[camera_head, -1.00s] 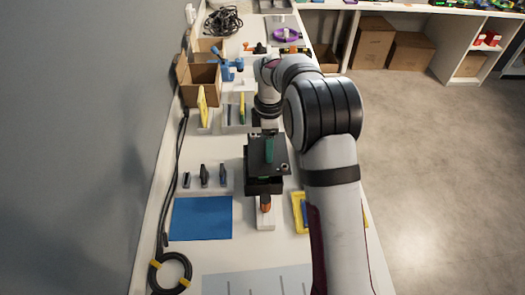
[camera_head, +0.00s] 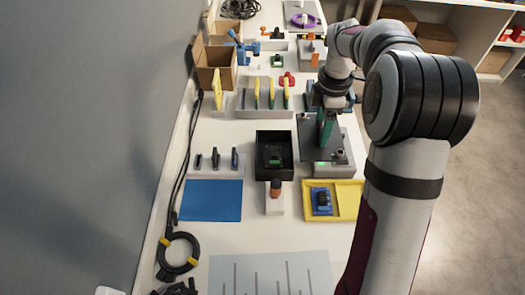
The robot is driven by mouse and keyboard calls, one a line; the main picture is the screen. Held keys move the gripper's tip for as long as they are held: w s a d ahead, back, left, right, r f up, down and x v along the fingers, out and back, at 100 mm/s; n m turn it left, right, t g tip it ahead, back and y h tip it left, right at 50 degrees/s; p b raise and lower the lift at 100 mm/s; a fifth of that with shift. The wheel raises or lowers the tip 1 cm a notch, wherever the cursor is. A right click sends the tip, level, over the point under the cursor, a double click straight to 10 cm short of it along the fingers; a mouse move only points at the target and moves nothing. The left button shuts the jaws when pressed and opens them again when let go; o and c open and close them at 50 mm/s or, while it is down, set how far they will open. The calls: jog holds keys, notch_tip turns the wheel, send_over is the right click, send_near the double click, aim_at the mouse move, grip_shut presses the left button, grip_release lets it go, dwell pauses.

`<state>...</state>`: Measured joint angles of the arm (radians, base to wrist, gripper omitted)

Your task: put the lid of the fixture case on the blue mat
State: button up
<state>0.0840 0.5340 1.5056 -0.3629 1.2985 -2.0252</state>
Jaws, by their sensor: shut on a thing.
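The lid is a flat black plate (camera_head: 312,148), held off to the right of the fixture case. My gripper (camera_head: 326,122) is shut on it from above, around an upright green part on its top. The fixture case (camera_head: 260,165) is an open black box on the table with a small green board inside. The blue mat (camera_head: 212,201) lies flat and bare at the left front of the case, well away from the lid. My arm comes in from the right; it hides some of the table behind the gripper.
A grey unit (camera_head: 335,170) with a green light sits under the lid. A rack of dark tools (camera_head: 215,165) stands just behind the mat. An orange-topped piece (camera_head: 276,188) and a yellow tray (camera_head: 345,198) stand in front.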

jog(key=s+a+f+n, duration=0.2)
jog(key=s+a+n, duration=0.2)
jog(key=a, duration=0.5)
jog(key=s+a+f+n, duration=0.25)
jog(key=a+n, duration=0.25)
jog(key=a, duration=0.4)
jog(key=s+a+f+n, duration=0.1)
jog(key=s+a+n, duration=0.35)
jog(key=a, duration=0.45)
jog(key=f, duration=0.6)
jog(key=s+a+f, duration=0.1)
jog(key=f, duration=0.2)
jog(key=shift+a+f, duration=0.1)
jog(key=shift+f, duration=0.45)
jog(key=shift+f, duration=0.15)
jog(key=o, duration=1.5)
jog(key=shift+c, duration=0.2)
